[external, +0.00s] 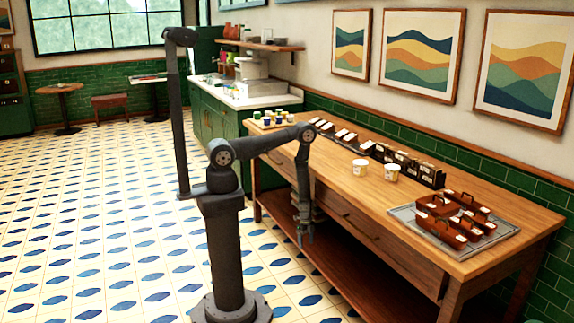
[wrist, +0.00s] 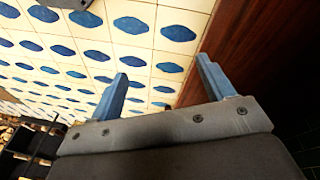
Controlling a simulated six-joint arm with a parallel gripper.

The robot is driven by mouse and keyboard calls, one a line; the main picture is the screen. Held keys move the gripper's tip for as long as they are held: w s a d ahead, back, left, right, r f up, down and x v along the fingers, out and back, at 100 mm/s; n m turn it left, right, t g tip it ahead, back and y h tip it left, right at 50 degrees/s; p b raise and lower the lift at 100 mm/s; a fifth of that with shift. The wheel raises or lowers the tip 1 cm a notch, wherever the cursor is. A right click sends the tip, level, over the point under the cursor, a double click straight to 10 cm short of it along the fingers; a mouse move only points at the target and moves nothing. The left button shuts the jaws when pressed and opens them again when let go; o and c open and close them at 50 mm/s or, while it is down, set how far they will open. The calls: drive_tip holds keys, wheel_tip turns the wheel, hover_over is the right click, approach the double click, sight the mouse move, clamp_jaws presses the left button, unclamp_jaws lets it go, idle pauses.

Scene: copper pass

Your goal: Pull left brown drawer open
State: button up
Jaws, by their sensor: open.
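The brown wooden table (external: 330,170) has drawer fronts along its long front side. The left drawer front (external: 276,158) is partly hidden behind my arm and looks closed. Another drawer front with a dark handle (external: 362,229) is to the right and also looks closed. My gripper (external: 306,238) hangs pointing down in front of the table, below the drawer fronts. In the wrist view its two blue-grey fingers stand wide apart with nothing between them (wrist: 163,70). No drawer handle shows in the wrist view.
A lower wooden shelf (external: 365,295) runs under the table; a reddish-brown wooden edge (wrist: 225,50) lies right of the fingers. On the tabletop are dark boxes (external: 405,163), two white cups and a tray (external: 405,213) of brown caddies. The tiled floor (external: 120,220) to the left is clear.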

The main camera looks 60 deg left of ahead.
drive_tip(key=c, duration=0.7)
drive_tip(key=shift+a+r, duration=0.1)
drive_tip(key=shift+a, duration=0.1)
drive_tip(key=c, duration=0.4)
drive_tip(key=a+r+n, duration=0.1)
drive_tip(key=a+r+n+h, duration=0.1)
drive_tip(key=a+n, duration=0.1)
drive_tip(key=a+r+n+h, duration=0.1)
drive_tip(key=shift+w+a+n, duration=0.15)
drive_tip(key=shift+a+n, duration=0.25)
drive_tip(key=shift+c, duration=0.5)
drive_tip(key=n+t+y, duration=0.5)
drive_tip(key=n+t, duration=1.2)
drive_tip(key=n, duration=1)
approach(268, 157)
drive_tip(key=w, duration=0.3)
drive_tip(key=w+a+f, duration=0.1)
drive_tip(key=w, duration=0.2)
drive_tip(key=w+f, duration=0.1)
drive_tip(key=w, duration=0.3)
drive_tip(key=shift+w+a+f, duration=0.1)
drive_tip(key=shift+a, duration=0.1)
